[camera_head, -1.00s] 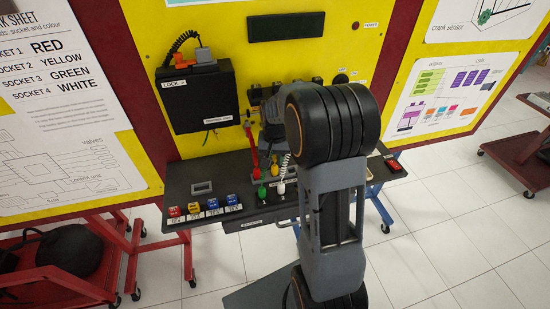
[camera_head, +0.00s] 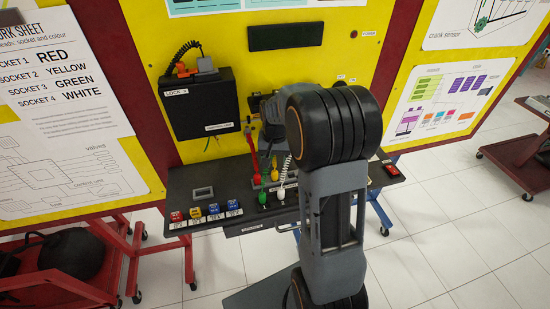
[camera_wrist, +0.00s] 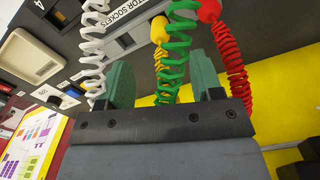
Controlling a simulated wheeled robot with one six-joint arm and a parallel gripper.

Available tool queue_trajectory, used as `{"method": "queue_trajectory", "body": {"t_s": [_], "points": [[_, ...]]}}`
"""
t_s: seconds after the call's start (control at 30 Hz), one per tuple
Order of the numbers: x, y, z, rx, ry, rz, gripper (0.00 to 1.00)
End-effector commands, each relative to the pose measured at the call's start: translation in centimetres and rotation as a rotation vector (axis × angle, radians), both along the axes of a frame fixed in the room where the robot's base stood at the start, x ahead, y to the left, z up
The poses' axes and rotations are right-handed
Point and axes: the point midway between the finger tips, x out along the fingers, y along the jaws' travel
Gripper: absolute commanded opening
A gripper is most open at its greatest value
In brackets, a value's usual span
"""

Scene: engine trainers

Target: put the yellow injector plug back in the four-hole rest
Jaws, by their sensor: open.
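The yellow injector plug (camera_head: 274,174) stands among the red (camera_head: 256,180), green (camera_head: 263,198) and white (camera_head: 281,193) plugs on the dark bench shelf. In the wrist view the yellow plug (camera_wrist: 159,30) is beyond my gripper (camera_wrist: 162,78), with its yellow coiled cord below it. My gripper is open, its two green-padded fingers apart. The green coiled cord (camera_wrist: 178,50) crosses the gap between them in the picture; I cannot tell whether it touches. My arm hides the gripper in the head view. I cannot make out the four-hole rest, nor whether the yellow plug is seated.
A strip labelled as sockets (camera_wrist: 140,30) lies behind the cords. The white coiled cord (camera_wrist: 94,50) is left of my fingers, the red one (camera_wrist: 232,70) right. Small coloured blocks (camera_head: 205,212) line the shelf's front left. A black box (camera_head: 200,106) hangs on the yellow panel.

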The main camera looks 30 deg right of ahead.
Motion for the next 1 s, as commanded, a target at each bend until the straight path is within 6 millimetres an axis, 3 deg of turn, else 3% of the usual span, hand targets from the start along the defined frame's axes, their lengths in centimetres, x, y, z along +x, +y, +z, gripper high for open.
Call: {"method": "queue_trajectory", "body": {"t_s": [0.43, 1.0], "points": [[0.1, 0.0, 0.9, -0.001, -0.003, 0.0, 0.68], [0.0, 0.0, 11.4, -0.001, -0.003, 0.0, 0.68]]}}
